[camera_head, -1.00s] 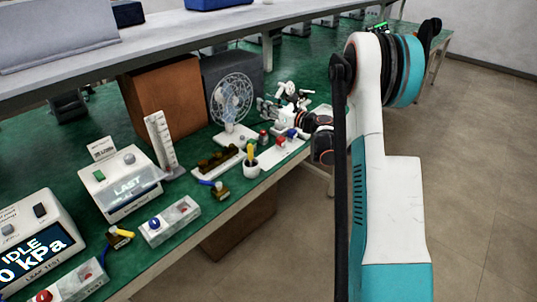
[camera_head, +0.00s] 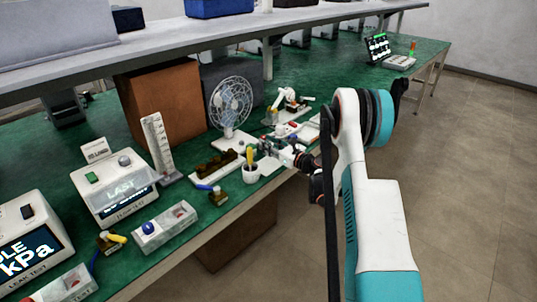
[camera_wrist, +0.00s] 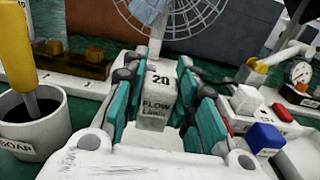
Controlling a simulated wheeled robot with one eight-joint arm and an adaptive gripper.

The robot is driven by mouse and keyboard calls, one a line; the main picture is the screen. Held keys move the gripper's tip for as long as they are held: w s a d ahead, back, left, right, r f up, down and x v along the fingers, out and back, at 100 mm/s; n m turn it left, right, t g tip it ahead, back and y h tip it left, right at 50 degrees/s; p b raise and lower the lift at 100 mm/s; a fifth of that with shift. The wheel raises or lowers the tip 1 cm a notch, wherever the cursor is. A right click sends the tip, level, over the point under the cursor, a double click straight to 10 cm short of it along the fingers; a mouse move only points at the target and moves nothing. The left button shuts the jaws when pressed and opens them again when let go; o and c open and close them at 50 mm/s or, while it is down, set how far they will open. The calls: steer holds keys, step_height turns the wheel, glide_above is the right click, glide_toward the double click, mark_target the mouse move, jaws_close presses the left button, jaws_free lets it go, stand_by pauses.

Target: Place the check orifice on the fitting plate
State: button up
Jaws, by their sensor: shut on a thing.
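My gripper (camera_wrist: 163,110) is shut on a small whitish block marked "20" and "FLOW" (camera_wrist: 157,102), taken to be the check orifice. The block stands between the teal finger pads in the wrist view. In the head view my gripper (camera_head: 270,150) is over the bench, just right of the cup; the block is too small to tell there. A white fixture with a blue knob (camera_head: 166,226) stands before the flow test unit (camera_head: 115,188). No label tells which thing is the fitting plate.
A soap cup (camera_wrist: 35,128) with a yellow-handled tool stands left of my gripper. Behind it are a rack of brass pieces (camera_head: 214,163) and a fan (camera_head: 230,103). A blue-capped part (camera_wrist: 264,138) and a gauge (camera_wrist: 299,72) lie right. The leak test unit (camera_head: 30,245) is front left.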

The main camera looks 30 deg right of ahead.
steer(key=shift+f+b, duration=0.6)
steer(key=shift+f, duration=1.25)
steer(key=shift+f, duration=0.1)
steer(key=o, duration=1.1)
steer(key=shift+p+v, duration=0.8)
steer(key=shift+v, duration=5.2)
